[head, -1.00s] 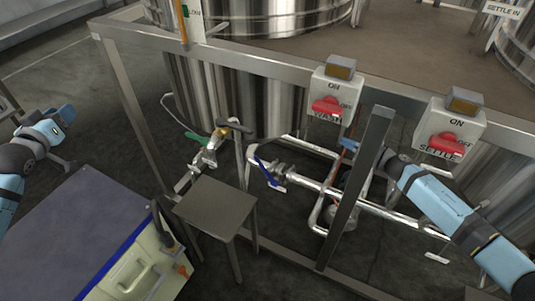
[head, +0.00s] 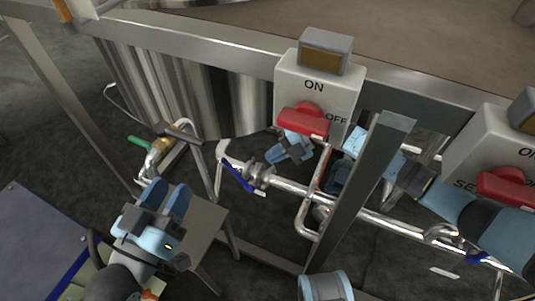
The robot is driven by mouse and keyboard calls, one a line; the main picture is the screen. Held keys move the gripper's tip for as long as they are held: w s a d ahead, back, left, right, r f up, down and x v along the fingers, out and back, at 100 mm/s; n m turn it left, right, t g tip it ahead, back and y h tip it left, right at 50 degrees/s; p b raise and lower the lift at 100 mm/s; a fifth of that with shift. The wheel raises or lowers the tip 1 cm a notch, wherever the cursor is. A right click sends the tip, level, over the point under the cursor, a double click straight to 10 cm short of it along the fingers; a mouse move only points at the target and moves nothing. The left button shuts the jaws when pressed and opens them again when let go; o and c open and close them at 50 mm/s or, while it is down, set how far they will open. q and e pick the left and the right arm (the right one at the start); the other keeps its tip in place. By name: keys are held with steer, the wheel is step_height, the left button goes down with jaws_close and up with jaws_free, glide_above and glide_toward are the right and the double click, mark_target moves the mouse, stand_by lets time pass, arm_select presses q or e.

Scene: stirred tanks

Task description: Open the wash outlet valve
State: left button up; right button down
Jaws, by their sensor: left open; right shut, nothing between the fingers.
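A valve with a blue lever (head: 237,175) sits on the steel pipe in the middle of the head view. A valve with a green handle (head: 138,142) and brass body is further left. No label shows which is the wash outlet valve. My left gripper (head: 168,188) is open and empty, in front of the small metal stand in the picture, below the green-handled valve. My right gripper (head: 290,147) is shut and empty, below the ON/OFF box, up and right of the blue lever and apart from it in the picture. Its arm passes behind the slanted post.
A switch box (head: 317,85) with a red knob hangs on the frame rail, with a second one (head: 490,150) at right. The slanted steel post (head: 356,190) crosses in front of my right arm. The small metal stand (head: 208,222) and a blue-edged cart (head: 38,240) are lower left.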

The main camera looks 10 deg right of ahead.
steer(key=b, duration=0.3)
glide_toward(231, 169)
steer(key=s+a+f, duration=0.2)
steer(key=s+a, duration=0.1)
steer(key=s, duration=0.1)
steer(key=shift+w+a+f+b, duration=0.8)
steer(key=shift+w+a, duration=0.15)
steer(key=shift+a, duration=0.15)
steer(key=shift+w+a+f, duration=0.1)
steer(key=shift+w+a, duration=0.15)
steer(key=shift+w, duration=0.05)
arm_select(q)
step_height(231, 169, down, 6)
steer(key=m+g, duration=0.1)
steer(key=g, duration=0.1)
steer(key=shift+w+f, duration=0.2)
steer(key=shift+w, duration=0.1)
steer(key=shift+d, duration=0.1)
arm_select(e)
steer(key=shift+w+a+p, duration=0.25)
steer(key=shift+a+p, duration=0.1)
steer(key=shift+p, duration=0.25)
steer(key=shift+w+a, duration=0.1)
steer(key=shift+a, duration=0.05)
steer(key=shift+f, duration=0.15)
arm_select(q)
steer(key=shift+s+d+r, duration=0.15)
steer(key=shift+s+r, duration=0.05)
steer(key=shift+s, duration=0.15)
